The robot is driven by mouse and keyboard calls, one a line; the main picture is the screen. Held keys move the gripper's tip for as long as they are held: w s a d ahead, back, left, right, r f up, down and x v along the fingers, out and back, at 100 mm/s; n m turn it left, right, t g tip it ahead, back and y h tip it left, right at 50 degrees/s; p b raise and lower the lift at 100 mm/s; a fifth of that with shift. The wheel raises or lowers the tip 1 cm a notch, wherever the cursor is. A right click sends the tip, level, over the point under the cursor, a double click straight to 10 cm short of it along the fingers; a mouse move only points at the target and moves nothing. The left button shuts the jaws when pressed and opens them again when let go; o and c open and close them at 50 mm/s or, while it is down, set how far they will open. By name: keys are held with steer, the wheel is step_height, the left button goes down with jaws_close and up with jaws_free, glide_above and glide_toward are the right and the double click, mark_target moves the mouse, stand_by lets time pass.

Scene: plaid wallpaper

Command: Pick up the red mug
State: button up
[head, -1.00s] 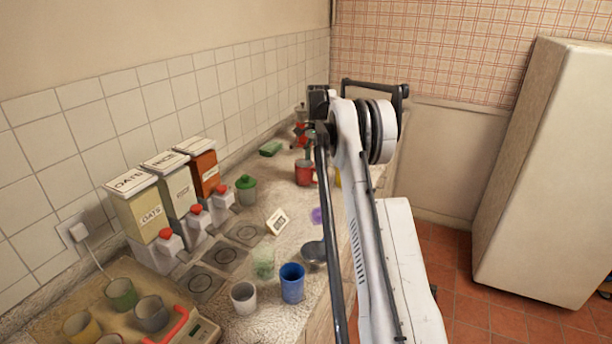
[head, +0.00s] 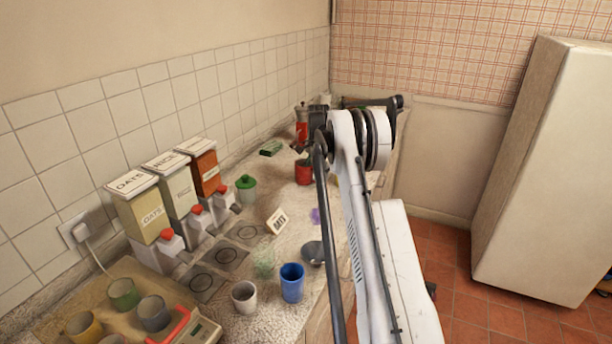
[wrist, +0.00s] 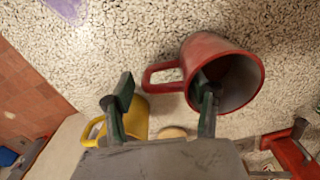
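The red mug (head: 304,174) stands on the speckled counter toward the far end in the head view. In the wrist view the red mug (wrist: 225,112) shows its open mouth to the right, with its handle pointing left. My gripper (wrist: 162,90) is open above it. One finger is left of the handle; the other overlaps the mug's mouth near the handle side. I cannot tell whether that finger is inside the mug or touching it. In the head view my gripper is small and partly hidden by my arm.
A yellow mug (wrist: 136,118) lies close below the fingers in the wrist view. A red-and-metal object (head: 302,132) stands behind the red mug. A blue cup (head: 292,283), a white cup (head: 244,297) and dispensers (head: 140,208) are nearer.

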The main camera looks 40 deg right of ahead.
jaws_close()
steer(key=shift+r, duration=0.15)
steer(key=shift+r, duration=0.95)
steer(key=shift+r+b, duration=0.35)
steer(key=shift+r, duration=0.5)
steer(key=a+r, duration=0.3)
steer(key=a, duration=0.2)
steer(key=w+a+r+b, duration=0.1)
steer(key=a+r, duration=0.3)
steer(key=a, duration=0.2)
steer(key=shift+a+b, duration=0.25)
steer(key=shift+b, duration=0.05)
